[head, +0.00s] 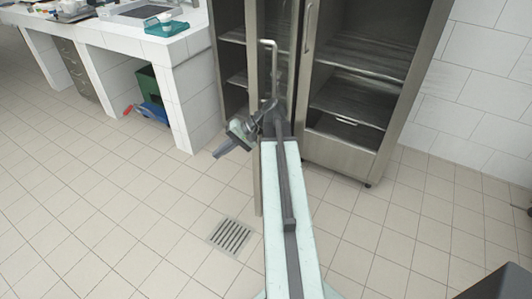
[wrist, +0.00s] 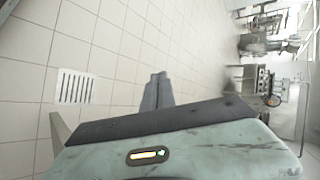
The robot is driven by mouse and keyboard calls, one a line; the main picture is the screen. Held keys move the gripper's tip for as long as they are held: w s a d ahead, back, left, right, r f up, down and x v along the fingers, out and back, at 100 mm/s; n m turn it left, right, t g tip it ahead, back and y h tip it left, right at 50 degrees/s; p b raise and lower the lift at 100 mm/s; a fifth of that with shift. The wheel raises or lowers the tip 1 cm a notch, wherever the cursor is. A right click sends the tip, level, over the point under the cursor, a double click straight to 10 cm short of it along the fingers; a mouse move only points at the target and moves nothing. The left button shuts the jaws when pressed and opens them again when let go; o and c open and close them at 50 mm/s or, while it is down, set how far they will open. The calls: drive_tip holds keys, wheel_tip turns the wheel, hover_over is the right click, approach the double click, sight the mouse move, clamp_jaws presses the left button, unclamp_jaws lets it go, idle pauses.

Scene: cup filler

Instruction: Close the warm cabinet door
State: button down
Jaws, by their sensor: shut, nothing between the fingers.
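The warm cabinet (head: 340,160) is a tall steel unit at the top centre of the head view. Its left door (head: 257,195) stands open, swung out toward me and seen nearly edge-on, with a bent bar handle (head: 274,70). Shelves show to the left of this door. My gripper (head: 219,154) is left of the open door's edge, pointing left and down, with its fingers together and empty. The fingers also show shut in the wrist view (wrist: 157,90), above the tiled floor. My arm hides part of the door; I cannot tell whether it touches it.
The right glass door (head: 310,25) has its own handle and looks shut. A white tiled counter (head: 185,60) stands at the left, with a green crate (head: 147,82) and a blue item beneath. A floor drain (head: 230,236) lies in clear tiled floor.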

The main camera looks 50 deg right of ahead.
drive_tip(key=s+d+m+t+h+b, duration=0.1)
drive_tip(key=s+d+m+t+b, duration=0.2)
drive_tip(key=s+d+t+b, duration=0.7)
drive_tip(key=s+d+m+b, duration=0.15)
drive_tip(key=s+d, duration=0.55)
drive_tip(key=d, duration=0.9)
drive_tip(key=x, duration=1.4)
drive_tip(key=shift+w+a+r+p, duration=0.2)
drive_tip(key=shift+a+r+p, duration=0.05)
drive_tip(key=shift+r+p, duration=0.05)
drive_tip(key=shift+m, duration=0.25)
